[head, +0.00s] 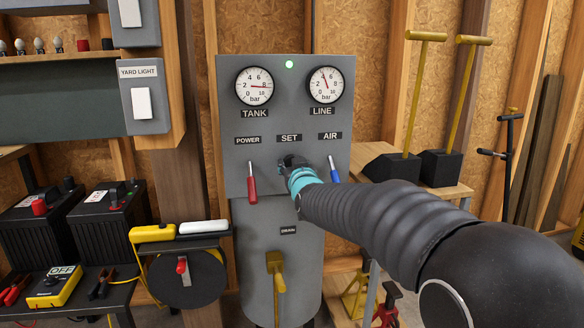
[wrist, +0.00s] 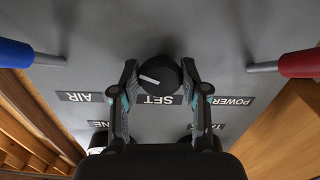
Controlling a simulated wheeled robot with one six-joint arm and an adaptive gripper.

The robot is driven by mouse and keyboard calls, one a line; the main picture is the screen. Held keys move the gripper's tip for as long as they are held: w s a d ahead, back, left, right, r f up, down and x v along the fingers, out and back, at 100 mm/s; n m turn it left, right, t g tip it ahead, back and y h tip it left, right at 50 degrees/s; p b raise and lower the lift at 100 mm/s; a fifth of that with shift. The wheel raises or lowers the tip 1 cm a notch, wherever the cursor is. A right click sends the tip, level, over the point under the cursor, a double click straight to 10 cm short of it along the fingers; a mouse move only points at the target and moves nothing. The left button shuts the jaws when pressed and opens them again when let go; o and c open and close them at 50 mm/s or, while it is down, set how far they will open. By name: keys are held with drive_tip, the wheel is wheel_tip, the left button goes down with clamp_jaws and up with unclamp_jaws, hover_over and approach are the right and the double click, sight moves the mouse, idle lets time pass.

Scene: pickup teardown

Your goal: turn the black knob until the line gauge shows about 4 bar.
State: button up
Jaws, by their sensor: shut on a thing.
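The black knob (wrist: 160,75) with a white pointer mark sits below the SET label on the grey panel. My gripper (wrist: 159,72) has one finger on each side of it and is shut on it. In the head view my gripper (head: 290,163) reaches the panel under SET and hides most of the knob. The LINE gauge (head: 325,85) is at the panel's upper right. Its needle points upward, close to the 4; the exact reading is too small to tell.
The TANK gauge (head: 254,86) has its needle to the right, near 8. A red lever (head: 252,184) under POWER and a blue lever (head: 333,172) under AIR flank the knob. A green lamp (head: 289,64) is lit. A yellow drain handle (head: 277,270) is lower down.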

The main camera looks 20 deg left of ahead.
drive_tip(key=shift+n, duration=0.9)
drive_tip(key=o, duration=1.1)
drive_tip(key=v, duration=1.2)
drive_tip(key=shift+f, duration=0.1)
